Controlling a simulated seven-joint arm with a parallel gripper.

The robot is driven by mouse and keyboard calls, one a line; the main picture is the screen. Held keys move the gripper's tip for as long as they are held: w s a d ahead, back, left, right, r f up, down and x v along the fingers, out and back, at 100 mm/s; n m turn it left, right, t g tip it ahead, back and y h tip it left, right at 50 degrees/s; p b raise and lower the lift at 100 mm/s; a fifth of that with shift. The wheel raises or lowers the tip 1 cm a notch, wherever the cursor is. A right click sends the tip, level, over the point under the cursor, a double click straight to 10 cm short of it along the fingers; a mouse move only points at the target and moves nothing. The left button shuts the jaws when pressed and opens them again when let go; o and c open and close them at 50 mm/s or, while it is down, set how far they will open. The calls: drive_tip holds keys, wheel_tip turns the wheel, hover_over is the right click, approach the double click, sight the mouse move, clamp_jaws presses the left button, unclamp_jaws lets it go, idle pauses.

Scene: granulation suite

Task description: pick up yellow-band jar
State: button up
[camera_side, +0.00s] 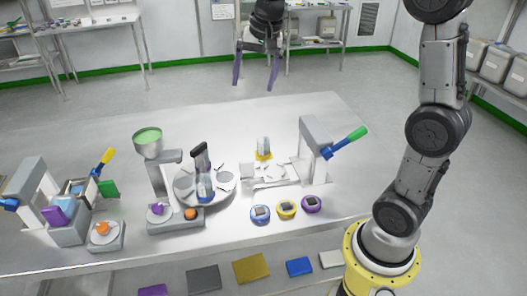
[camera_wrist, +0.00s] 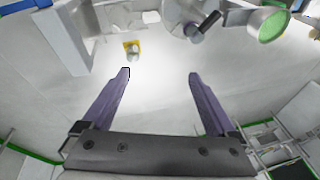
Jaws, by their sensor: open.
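The yellow-band jar (camera_side: 263,146) stands on the white table toward its far side, small and clear or pale with yellow at its base. It also shows in the wrist view (camera_wrist: 133,54), just beyond and left of the space between the fingers. My gripper (camera_side: 253,86) hangs high behind the jar in the side view, with its two purple fingers pointing down. In the wrist view the fingers (camera_wrist: 159,74) are wide apart with nothing between them.
A grey press with a green-tipped lever (camera_side: 342,142) stands right of the jar. Left are a round turntable (camera_side: 222,183) and a green-topped hopper (camera_side: 148,140). Several round coloured devices (camera_side: 286,209) sit near the front. The table's far side is mostly clear.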

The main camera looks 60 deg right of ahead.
drive_tip(key=w+d+f+m+g, duration=0.2)
drive_tip(key=w+d+f, duration=0.3)
drive_tip(key=d+f, duration=0.1)
drive_tip(key=m+g, duration=0.1)
hover_over(263, 148)
drive_tip(key=w+d, duration=0.1)
wheel_tip(263, 148, down, 18)
drive_tip(key=shift+y, duration=0.4)
drive_tip(key=shift+d+f, duration=0.15)
drive_tip(key=shift+f, duration=0.85)
drive_tip(key=shift+d+f, duration=0.2)
drive_tip(key=shift+f, duration=0.85)
drive_tip(key=shift+d+f, duration=0.15)
drive_tip(key=shift+f, duration=0.85)
clamp_jaws()
drive_tip(key=shift+r, duration=0.15)
